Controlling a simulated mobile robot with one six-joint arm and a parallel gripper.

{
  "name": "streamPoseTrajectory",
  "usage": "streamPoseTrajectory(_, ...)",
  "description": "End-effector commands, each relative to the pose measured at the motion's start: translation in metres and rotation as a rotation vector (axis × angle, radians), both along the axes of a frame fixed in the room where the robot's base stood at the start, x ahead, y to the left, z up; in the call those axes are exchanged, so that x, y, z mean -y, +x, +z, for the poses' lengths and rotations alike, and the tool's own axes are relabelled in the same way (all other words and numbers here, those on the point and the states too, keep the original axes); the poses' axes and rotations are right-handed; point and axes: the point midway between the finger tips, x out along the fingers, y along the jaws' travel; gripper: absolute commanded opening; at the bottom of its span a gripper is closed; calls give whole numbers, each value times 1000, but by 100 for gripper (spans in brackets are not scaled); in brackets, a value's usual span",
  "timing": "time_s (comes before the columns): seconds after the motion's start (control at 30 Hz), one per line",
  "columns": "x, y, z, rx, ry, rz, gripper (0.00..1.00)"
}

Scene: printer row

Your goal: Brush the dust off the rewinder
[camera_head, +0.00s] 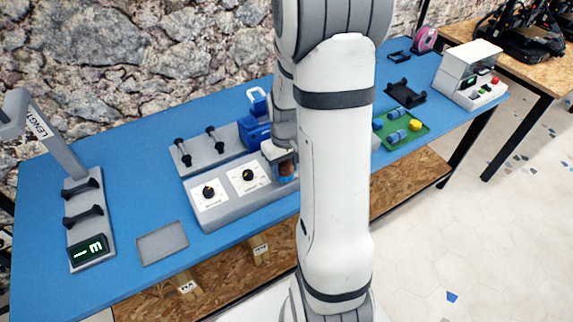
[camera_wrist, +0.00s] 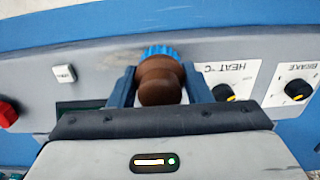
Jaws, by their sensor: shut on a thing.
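A grey machine (camera_head: 235,205) with two black dials marked on white plates stands mid-table; I take it for the rewinder, though no label names it. In the wrist view its grey panel (camera_wrist: 95,75) shows the dials, a red button and a white button. My gripper (camera_wrist: 161,88) is shut on a brush (camera_wrist: 160,72) with a round brown handle and blue bristles. In the head view the gripper (camera_head: 281,154) and brush (camera_head: 287,169) are at the panel's right end. The bristles are over the panel; contact cannot be told.
Two black-topped spindles (camera_head: 183,152) stand behind the panel, with a blue device (camera_head: 254,130) beside them. A length counter (camera_head: 88,225) and a grey plate (camera_head: 162,243) are at left. A green tray (camera_head: 402,128) and a white box (camera_head: 470,75) are at right. My arm hides part of the table.

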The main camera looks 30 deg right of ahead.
Motion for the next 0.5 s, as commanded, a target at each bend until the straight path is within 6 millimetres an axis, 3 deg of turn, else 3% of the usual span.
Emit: streamPoseTrajectory(0.5, 1, 0, -3, 0, 0, -1, 26)
